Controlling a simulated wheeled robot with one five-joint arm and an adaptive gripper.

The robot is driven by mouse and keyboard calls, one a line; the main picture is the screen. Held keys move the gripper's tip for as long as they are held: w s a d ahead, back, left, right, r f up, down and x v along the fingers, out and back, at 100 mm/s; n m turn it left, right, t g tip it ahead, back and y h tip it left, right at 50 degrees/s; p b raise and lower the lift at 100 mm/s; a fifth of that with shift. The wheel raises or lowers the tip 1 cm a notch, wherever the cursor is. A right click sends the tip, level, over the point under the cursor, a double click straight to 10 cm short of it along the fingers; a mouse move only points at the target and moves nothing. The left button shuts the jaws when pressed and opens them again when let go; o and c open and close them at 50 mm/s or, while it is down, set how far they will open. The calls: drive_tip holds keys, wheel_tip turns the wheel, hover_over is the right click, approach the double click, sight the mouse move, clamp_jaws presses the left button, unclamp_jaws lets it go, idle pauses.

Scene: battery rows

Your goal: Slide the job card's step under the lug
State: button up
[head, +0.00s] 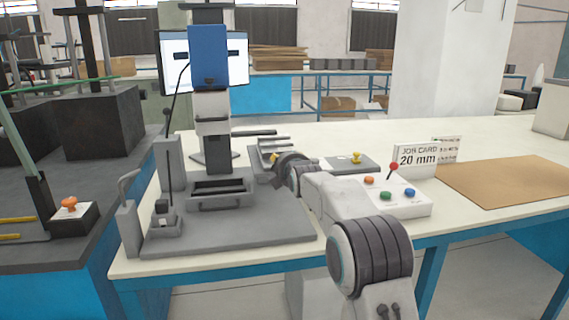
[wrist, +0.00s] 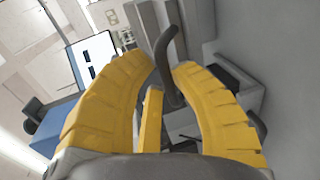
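My gripper (head: 277,159) is at the machine's right side in the head view, low over the bench; its fingertips are small there. In the wrist view its yellow fingers (wrist: 164,65) stand apart, with a dark curved bar (wrist: 166,52) in the gap. I cannot tell whether they touch it. The job card (head: 418,155) reads "20 mm". A grey plate with a yellow knob (head: 356,158) lies right of my gripper. Grey pieces (head: 268,146) lie just behind my gripper; which one is the step is unclear. The lug is not clearly identifiable.
The machine's grey column (head: 214,145) with a blue head (head: 208,55) stands on a grey base (head: 270,230), a grey tray (head: 222,194) at its foot. A button box (head: 395,197) with a red-knobbed lever stands right of my arm. A brown mat (head: 510,180) lies bare at right.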

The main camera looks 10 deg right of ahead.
drive_tip(key=o, duration=0.4)
drive_tip(key=shift+f, duration=0.15)
drive_tip(key=shift+s, duration=0.1)
drive_tip(key=shift+v, duration=5.95)
drive_tip(key=s+r+m+g+p, duration=0.1)
drive_tip(key=s+m+g+p, duration=0.3)
drive_tip(key=s, duration=1)
drive_tip(key=s+r+m+g+p, duration=0.2)
drive_tip(key=s+m+g+p, duration=0.2)
drive_tip(key=s+m+p, duration=0.4)
drive_tip(key=s+r+m+g+p, duration=0.1)
drive_tip(key=s+m+g+p, duration=0.3)
drive_tip(key=s+p, duration=0.7)
drive_tip(key=shift+s+d+r+m, duration=0.1)
drive_tip(key=shift+s+m, duration=0.25)
drive_tip(key=shift+s, duration=1.2)
drive_tip(key=shift+s+d+r+m, duration=0.15)
drive_tip(key=shift+s+m, duration=0.15)
drive_tip(key=shift+s, duration=1.25)
drive_tip(key=shift+s+r+m, duration=0.1)
drive_tip(key=shift+s+m, duration=0.25)
drive_tip(key=shift+s, duration=1.2)
